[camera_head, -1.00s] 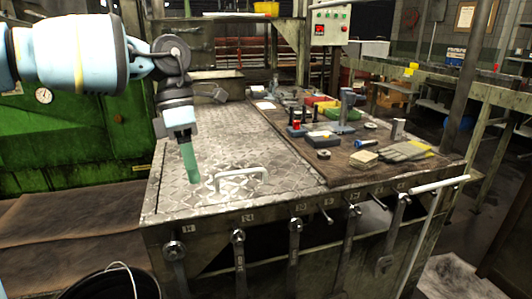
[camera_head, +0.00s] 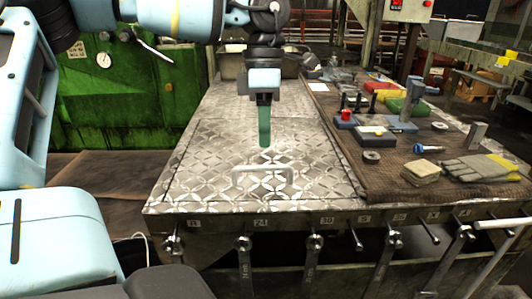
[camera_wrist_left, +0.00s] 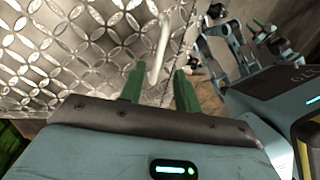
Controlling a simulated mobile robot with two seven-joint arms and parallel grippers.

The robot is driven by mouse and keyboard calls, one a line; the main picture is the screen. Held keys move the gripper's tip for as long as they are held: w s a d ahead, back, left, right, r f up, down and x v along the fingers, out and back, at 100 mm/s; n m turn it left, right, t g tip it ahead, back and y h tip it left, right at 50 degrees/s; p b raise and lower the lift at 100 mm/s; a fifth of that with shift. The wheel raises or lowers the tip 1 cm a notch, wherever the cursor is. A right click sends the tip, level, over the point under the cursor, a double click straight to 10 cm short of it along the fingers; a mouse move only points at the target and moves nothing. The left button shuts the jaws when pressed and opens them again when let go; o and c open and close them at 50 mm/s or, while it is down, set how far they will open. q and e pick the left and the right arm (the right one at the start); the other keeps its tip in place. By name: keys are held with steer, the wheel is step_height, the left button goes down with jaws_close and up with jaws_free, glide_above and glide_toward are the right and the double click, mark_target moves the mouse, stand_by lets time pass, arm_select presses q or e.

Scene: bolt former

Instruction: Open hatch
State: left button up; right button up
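The hatch (camera_head: 210,150) is a patterned metal plate lying flat and closed in the bench top. Its pale bar handle (camera_head: 262,168) stands near the front edge. My left gripper (camera_head: 264,140) points down just above and behind the handle, with green fingers. In the left wrist view my left gripper (camera_wrist_left: 158,88) has its two fingers apart with nothing between the tips. The handle (camera_wrist_left: 160,48) shows just beyond the gap, and contact is not visible. My right gripper is not in the head view; small green finger-like parts at the wrist view's upper right are unclear.
A brown mat (camera_head: 385,170) to the right holds gloves (camera_head: 480,168), a blue-grey tool stand (camera_head: 412,105) and small parts. Levers with numbered tags line the bench front. A green machine (camera_head: 120,95) stands at the left. The plate around the handle is clear.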

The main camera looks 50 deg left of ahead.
arm_select(q)
steer(key=shift+s+d+f, duration=0.15)
steer(key=shift+d+f, duration=0.05)
steer(key=shift+f, duration=1.1)
steer(key=shift+s+d+f, duration=0.1)
steer(key=shift+d+f, duration=0.1)
steer(key=shift+f, duration=1.1)
steer(key=shift+c, duration=0.3)
jaws_close()
